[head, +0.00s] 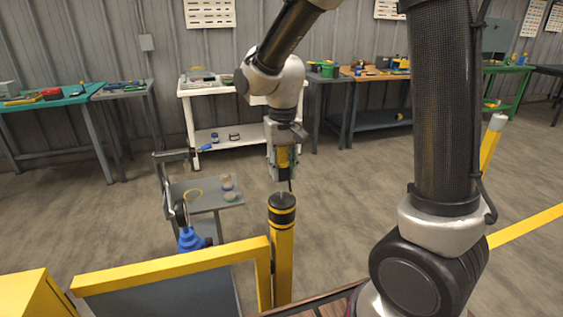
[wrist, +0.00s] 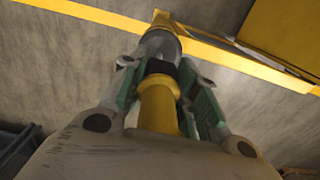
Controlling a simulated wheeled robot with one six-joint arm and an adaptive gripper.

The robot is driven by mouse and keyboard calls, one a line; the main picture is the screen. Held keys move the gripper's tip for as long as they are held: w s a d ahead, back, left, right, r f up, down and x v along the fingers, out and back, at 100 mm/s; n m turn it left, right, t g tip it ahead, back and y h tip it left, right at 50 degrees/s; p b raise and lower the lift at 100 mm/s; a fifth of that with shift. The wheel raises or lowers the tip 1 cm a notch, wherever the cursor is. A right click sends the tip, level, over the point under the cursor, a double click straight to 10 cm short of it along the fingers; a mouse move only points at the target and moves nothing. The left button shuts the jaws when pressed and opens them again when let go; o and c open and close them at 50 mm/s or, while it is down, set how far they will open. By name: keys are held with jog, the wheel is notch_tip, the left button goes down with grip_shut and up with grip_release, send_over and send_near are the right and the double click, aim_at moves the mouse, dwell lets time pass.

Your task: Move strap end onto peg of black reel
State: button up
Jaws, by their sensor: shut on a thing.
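My gripper (head: 282,176) points down above the yellow post with the black reel (head: 282,208) on its top. A short grey peg (head: 282,194) stands up from the reel. In the wrist view my gripper (wrist: 158,72) has its green-padded fingers closed on a small black piece, which I take as the strap end (wrist: 161,68). A yellow cylinder (wrist: 158,105) lies between the fingers, nearer the palm. In the head view the fingers mostly hide the strap end. It looks to be just above the peg; I cannot tell whether they touch.
A yellow-framed barrier (head: 175,264) adjoins the post on the left. A grey cart (head: 213,193) with a yellow ring and small jars stands behind it. Another yellow post with a grey cap (head: 497,122) is at the right. Workbenches line the back wall, with open floor before them.

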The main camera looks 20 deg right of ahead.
aim_at(283, 147)
jog(key=shift+f, duration=2.6)
jog(key=shift+f, duration=0.5)
jog(key=o, duration=1.2)
notch_tip(283, 147, up, 11)
jog(key=shift+r, duration=0.5)
